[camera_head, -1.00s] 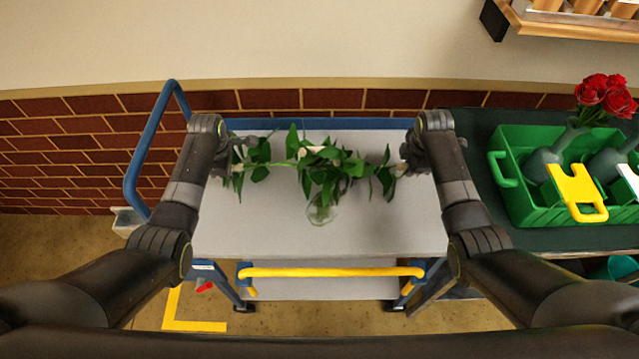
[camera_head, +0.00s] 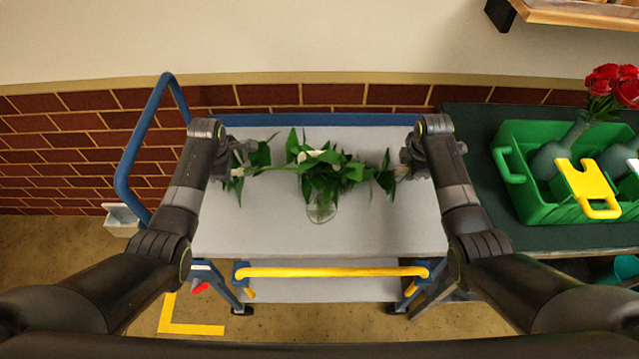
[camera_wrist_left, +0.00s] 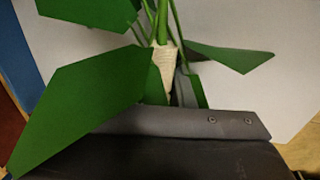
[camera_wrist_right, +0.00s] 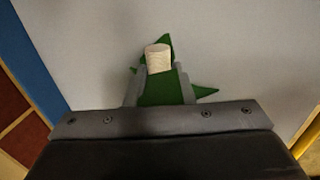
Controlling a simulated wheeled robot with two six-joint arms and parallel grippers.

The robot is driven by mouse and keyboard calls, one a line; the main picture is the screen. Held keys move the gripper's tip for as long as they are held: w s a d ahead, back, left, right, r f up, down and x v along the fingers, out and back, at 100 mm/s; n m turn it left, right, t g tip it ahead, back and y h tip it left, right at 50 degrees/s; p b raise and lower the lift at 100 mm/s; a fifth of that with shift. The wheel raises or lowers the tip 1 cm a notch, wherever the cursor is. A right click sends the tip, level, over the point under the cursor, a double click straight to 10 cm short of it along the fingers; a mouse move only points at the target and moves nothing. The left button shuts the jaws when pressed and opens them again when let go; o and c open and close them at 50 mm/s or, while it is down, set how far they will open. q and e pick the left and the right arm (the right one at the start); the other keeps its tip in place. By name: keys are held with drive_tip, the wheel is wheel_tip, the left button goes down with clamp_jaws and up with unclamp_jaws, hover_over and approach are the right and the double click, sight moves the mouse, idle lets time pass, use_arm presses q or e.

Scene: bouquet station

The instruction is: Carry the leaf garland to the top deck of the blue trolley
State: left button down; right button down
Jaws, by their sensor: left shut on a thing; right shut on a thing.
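The leaf garland (camera_head: 325,172), green leaves with pale bound parts, stretches between my two grippers over the top deck (camera_head: 270,235) of the blue trolley. My left gripper (camera_head: 236,164) is shut on its left end, where a cream wrapping (camera_wrist_left: 165,62) shows in the left wrist view. My right gripper (camera_head: 408,166) is shut on its right end; a cream wrapped tip (camera_wrist_right: 158,58) shows between the fingers in the right wrist view. Leaves partly hide the left fingers. I cannot tell whether the garland touches the deck.
A clear glass vase (camera_head: 321,208) stands on the deck just below the garland's middle. The trolley's blue handle (camera_head: 125,170) is at left. A green crate (camera_head: 530,200) and red roses (camera_head: 612,84) are on the dark table at right. The deck's front is clear.

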use_arm(q)
drive_tip(key=shift+f+b, duration=0.4)
drive_tip(key=shift+f, duration=0.1)
use_arm(e)
drive_tip(key=shift+f, duration=0.5)
use_arm(q)
drive_tip(key=c, duration=1.7)
unclamp_jaws()
drive_tip(key=shift+f, duration=0.15)
use_arm(e)
drive_tip(key=c, duration=1.7)
unclamp_jaws()
drive_tip(key=shift+f, duration=0.15)
use_arm(q)
drive_tip(key=o, duration=0.4)
use_arm(e)
drive_tip(key=o, duration=0.4)
use_arm(q)
drive_tip(key=shift+o, duration=0.2)
use_arm(e)
drive_tip(key=shift+o, duration=0.2)
use_arm(q)
drive_tip(key=shift+r, duration=0.2)
wheel_tip(320, 180, up, 12)
drive_tip(key=s, duration=0.2)
drive_tip(key=shift+s+f, duration=0.2)
use_arm(e)
wheel_tip(320, 180, up, 12)
drive_tip(key=s, duration=0.2)
drive_tip(key=shift+s, duration=0.2)
